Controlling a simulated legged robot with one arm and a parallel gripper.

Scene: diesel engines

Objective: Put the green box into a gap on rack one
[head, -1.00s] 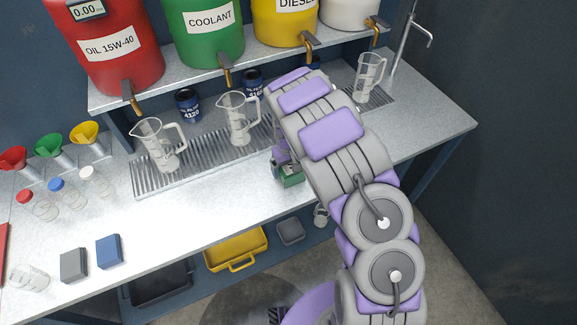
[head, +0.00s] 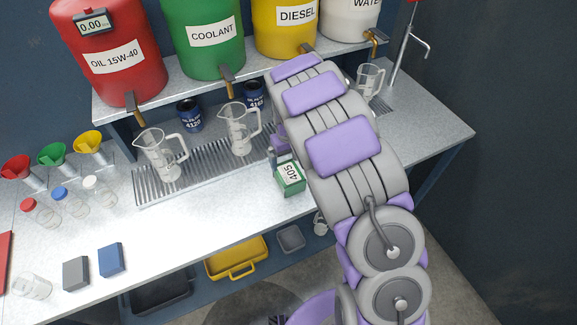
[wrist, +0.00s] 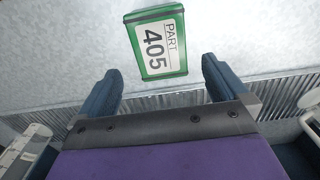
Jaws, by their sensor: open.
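The green box (head: 290,178) has a white label reading "PART 405" and lies on the pale bench top, just in front of the drain grate. It also shows in the wrist view (wrist: 157,42), beyond my fingertips and roughly centred between them. My gripper (wrist: 161,66) is open and empty, with a blue-grey finger to either side of the gap. In the head view my gripper (head: 273,156) is mostly hidden behind my arm, at the box's upper left. No rack marked as one can be made out.
Clear jugs (head: 238,130) stand on the drain grate (head: 205,167), under a shelf of labelled drums (head: 201,35). Funnels (head: 90,145), capped bottles (head: 75,203) and grey and blue boxes (head: 110,260) are at the left. The front middle of the bench is clear.

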